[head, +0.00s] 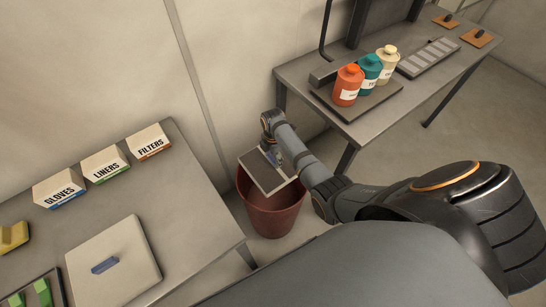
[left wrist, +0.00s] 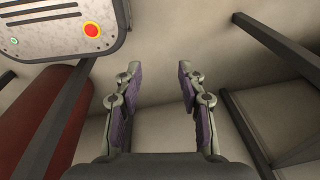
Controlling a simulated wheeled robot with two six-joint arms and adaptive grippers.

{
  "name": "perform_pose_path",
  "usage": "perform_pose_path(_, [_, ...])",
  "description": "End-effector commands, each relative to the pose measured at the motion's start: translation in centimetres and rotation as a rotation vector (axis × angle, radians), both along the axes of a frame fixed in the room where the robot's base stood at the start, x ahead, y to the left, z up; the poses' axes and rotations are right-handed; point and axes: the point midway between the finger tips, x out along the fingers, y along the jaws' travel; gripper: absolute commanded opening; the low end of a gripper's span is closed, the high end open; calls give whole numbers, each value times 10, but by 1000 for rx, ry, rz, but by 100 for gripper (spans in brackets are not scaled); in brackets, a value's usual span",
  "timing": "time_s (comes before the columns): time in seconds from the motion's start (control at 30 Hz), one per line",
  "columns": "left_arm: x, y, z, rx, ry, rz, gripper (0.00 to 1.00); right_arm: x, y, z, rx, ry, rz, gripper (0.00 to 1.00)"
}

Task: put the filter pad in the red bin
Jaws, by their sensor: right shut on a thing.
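The filter pad (head: 262,175) is a flat grey square with a pale edge. It is held tilted over the mouth of the red bin (head: 272,217), which stands on the floor between the two tables. The pad hides part of the bin's opening, and I cannot tell whether it touches the rim. My right gripper (head: 275,157) is shut on the pad at its upper side. My left gripper (left wrist: 158,80) shows only in the left wrist view, open and empty, with its fingers well apart.
The left table (head: 188,225) holds boxes marked gloves, liners and filters (head: 148,142), and a pale panel with a blue handle (head: 112,262). The right table (head: 378,121) holds orange (head: 347,86), teal and cream bottles on a tray. A panel with a red button (left wrist: 92,30) hangs near my left gripper.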

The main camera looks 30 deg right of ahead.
Motion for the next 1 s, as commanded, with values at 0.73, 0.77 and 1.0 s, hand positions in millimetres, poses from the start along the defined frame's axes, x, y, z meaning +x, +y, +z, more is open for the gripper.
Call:
perform_pose_path(0.73, [-12,0,-92,1,19,0,40,-1,0,-84,-1,1,-2,14])
perform_pose_path(0.77, [-12,0,-96,1,19,0,40,-1,0,-88,-1,1,-2,14])
perform_pose_path(1.0, [-12,1,-121,1,19,0,40,-1,0,-109,-1,0,-2,14])
